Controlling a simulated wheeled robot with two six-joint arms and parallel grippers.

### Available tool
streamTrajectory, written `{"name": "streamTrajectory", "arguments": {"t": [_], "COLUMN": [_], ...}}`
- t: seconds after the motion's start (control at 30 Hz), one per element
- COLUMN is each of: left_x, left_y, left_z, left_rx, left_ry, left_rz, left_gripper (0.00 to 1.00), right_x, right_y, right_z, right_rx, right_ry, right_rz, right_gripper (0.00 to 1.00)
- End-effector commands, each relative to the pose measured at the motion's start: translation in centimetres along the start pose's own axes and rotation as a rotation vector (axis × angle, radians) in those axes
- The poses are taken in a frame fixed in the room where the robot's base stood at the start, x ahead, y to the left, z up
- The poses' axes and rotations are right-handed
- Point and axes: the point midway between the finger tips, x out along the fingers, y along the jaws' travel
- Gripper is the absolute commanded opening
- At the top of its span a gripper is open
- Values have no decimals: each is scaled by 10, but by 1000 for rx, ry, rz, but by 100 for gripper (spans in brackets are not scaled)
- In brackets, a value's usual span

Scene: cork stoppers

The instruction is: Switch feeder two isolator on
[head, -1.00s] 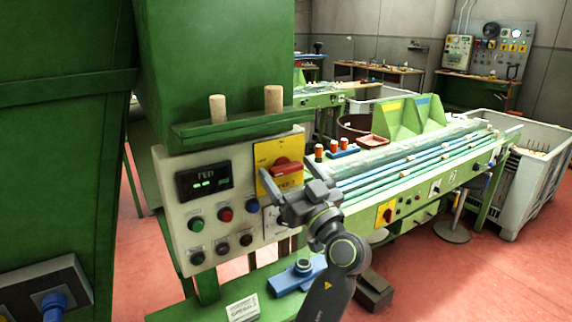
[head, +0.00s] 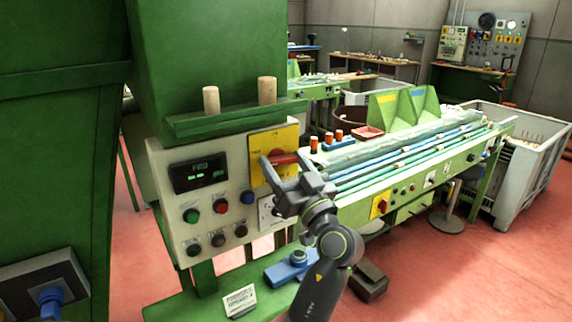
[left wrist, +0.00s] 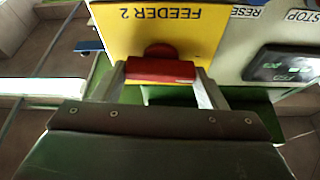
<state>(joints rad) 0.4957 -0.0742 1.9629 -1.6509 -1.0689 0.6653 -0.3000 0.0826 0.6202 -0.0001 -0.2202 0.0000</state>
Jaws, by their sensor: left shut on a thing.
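The feeder two isolator is a red handle (head: 285,159) on a yellow plate (head: 259,143), at the upper right of the pale control panel (head: 163,156). In the left wrist view the plate (left wrist: 125,40) reads "FEEDER 2", and the red handle (left wrist: 160,70) lies across the picture. My left gripper (head: 283,161) is at the handle, with one finger at each end of it. It is shut on the handle, as the left wrist view also shows. The handle lies roughly level in the head view. My right gripper is not in view.
The panel also has a lit display (head: 200,172), several push buttons and a white socket plate (head: 268,213). A blue fixture (head: 290,268) and a small sign (head: 239,301) are on the green shelf below.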

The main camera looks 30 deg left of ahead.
Motion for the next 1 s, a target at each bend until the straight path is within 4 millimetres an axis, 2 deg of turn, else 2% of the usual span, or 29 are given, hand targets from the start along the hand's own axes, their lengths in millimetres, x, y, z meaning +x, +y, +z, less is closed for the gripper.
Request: {"name": "streamTrajectory", "arguments": {"t": [0.27, 0.47, 0.77, 1.0], "left_x": [1, 2, 3, 4], "left_y": [-1, -2, -3, -4], "left_z": [-3, -5, -8, -9], "left_rx": [202, 380, 644, 856], "left_ry": [1, 0, 0, 0], "left_rz": [86, 159, 268, 355], "left_gripper": [43, 43, 43, 43], "right_x": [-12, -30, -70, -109], "right_y": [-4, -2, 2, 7], "right_z": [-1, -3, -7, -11], "right_rx": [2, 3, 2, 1], "right_ry": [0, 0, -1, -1], "right_rz": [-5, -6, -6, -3], "right_gripper": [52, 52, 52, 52]}}
